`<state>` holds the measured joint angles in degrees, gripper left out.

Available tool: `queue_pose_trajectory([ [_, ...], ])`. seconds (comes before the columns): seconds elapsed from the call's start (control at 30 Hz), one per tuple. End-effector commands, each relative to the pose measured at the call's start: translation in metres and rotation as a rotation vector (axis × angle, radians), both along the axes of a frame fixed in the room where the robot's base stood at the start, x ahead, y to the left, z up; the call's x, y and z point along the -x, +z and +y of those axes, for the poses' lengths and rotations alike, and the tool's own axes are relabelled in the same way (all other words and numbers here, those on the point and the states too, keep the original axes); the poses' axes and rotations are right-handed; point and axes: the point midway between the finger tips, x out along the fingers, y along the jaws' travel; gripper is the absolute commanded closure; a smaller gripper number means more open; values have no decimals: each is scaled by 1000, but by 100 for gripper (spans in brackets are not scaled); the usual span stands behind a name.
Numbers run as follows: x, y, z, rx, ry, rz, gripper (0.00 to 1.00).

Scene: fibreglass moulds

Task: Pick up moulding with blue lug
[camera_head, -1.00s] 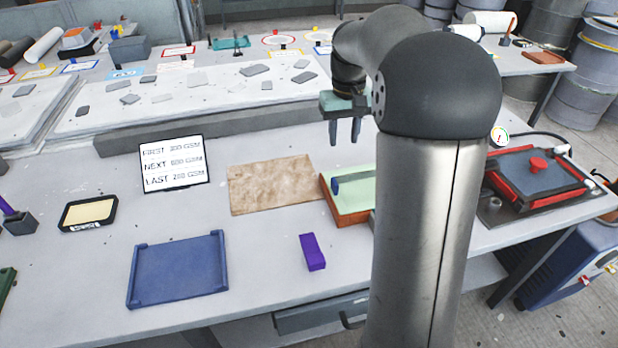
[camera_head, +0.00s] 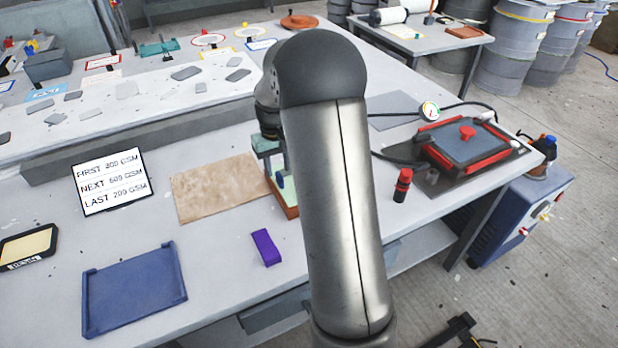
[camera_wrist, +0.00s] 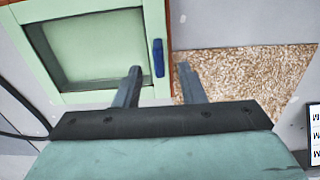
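The pale green moulding (camera_wrist: 85,50) has a square recess and a small upright blue lug (camera_wrist: 158,57) on its right edge in the wrist view. It lies on an orange-brown base, which shows at its borders. In the head view the moulding (camera_head: 285,186) is mostly hidden behind my arm. My gripper (camera_wrist: 159,68) is open and empty. In the wrist view its fingers are on either side of the line to the lug, apparently apart from it. In the head view my gripper (camera_head: 276,168) is over the moulding, partly hidden by my arm.
A tan fibre mat (camera_head: 220,188) lies beside the moulding. A purple block (camera_head: 266,248), a blue tray (camera_head: 132,292) and a sign (camera_head: 110,182) stand to the left. A red-clamped press (camera_head: 466,150) and a red-capped bottle (camera_head: 402,185) are to the right.

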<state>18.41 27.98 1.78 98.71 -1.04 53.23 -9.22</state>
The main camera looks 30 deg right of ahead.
Motion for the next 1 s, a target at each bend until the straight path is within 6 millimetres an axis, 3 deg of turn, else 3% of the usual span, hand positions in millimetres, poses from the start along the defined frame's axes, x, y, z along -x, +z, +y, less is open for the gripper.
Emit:
queue_pose_trajectory([
  [0.3,4,-42,-1,0,0,3,64],
  [0.57,3,-45,-1,0,0,2,64],
  [0.7,3,-45,-1,0,0,2,100],
  [1.0,3,-44,-1,0,0,0,100],
])
